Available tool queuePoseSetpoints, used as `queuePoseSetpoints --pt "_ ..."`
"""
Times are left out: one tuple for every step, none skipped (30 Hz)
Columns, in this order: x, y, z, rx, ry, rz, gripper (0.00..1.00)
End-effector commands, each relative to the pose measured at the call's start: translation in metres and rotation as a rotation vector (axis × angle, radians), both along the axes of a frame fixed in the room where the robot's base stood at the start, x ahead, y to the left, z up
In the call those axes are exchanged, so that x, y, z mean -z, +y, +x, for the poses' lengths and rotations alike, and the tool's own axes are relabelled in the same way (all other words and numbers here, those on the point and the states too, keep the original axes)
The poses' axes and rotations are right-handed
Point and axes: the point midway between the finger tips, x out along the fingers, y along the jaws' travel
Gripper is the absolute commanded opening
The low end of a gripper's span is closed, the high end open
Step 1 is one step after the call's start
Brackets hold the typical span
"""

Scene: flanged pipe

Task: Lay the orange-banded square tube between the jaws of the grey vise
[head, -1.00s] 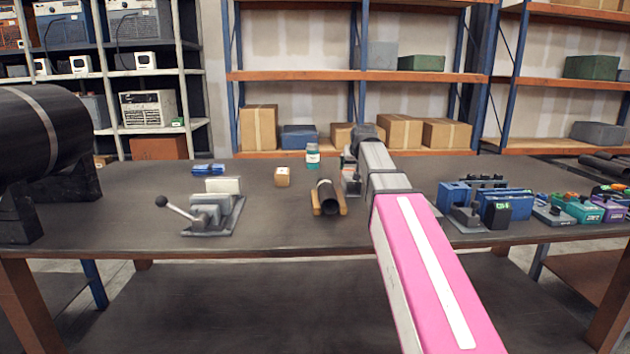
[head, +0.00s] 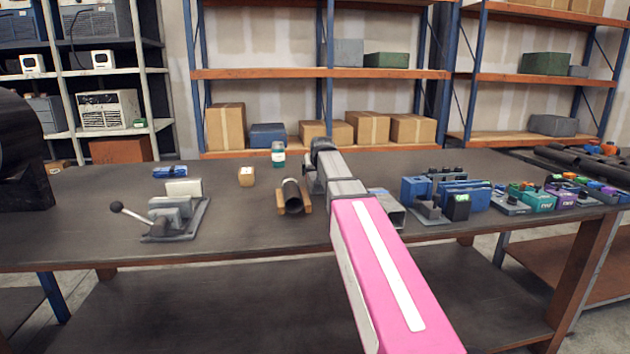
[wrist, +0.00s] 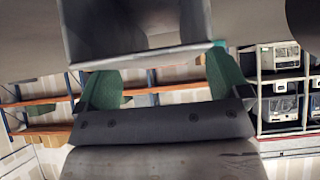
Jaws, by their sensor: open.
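The grey vise (head: 172,217) stands on the left part of the table in the head view, its ball-ended lever pointing left. A hollow grey square tube (head: 388,208) lies just right of my arm in the head view, partly hidden by it; no orange band shows on it. In the wrist view a large square opening (wrist: 145,48), seemingly the tube's end, fills the top. My gripper (wrist: 165,85) has its two green fingers apart below that opening; I cannot tell whether they straddle the tube. In the head view my wrist hides the fingers.
A black pipe on a wooden cradle (head: 293,197), a small wooden block (head: 247,176) and a jar (head: 278,154) stand between vise and arm. A blue fixture (head: 445,197) and several coloured boxes (head: 545,198) are at the right. The table front before the vise is clear.

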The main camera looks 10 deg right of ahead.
Motion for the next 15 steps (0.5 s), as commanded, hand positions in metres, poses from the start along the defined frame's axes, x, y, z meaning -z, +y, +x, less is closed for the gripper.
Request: queuePoseSetpoints --pt "0.005 0.000 0.009 0.000 0.002 0.000 0.94" --pt "0.008 0.001 0.013 0.000 0.002 0.000 0.94" --pt "0.012 0.001 0.016 0.000 0.003 0.000 0.94" --pt "0.015 0.000 0.019 0.000 0.002 0.000 0.94" --pt "0.017 0.001 0.021 0.000 0.002 0.000 0.94" --pt "0.020 0.001 0.023 0.000 0.001 0.000 0.94" --pt "0.021 0.001 0.024 0.000 0.001 0.000 0.94" --pt "0.022 0.000 0.024 0.000 0.001 0.000 0.94" --pt "0.022 0.000 0.024 0.000 0.000 0.000 0.94" --pt "0.022 0.000 0.024 0.000 0.000 0.000 0.94" --pt "0.022 0.000 0.024 0.000 0.000 0.000 0.94" --pt "0.022 0.000 0.024 0.000 0.000 0.000 0.94" --pt "0.022 0.000 0.024 0.000 0.000 0.000 0.94" --pt "0.022 0.000 0.024 0.000 0.000 0.000 0.90" --pt "0.022 0.000 0.024 0.000 0.000 0.000 0.77"
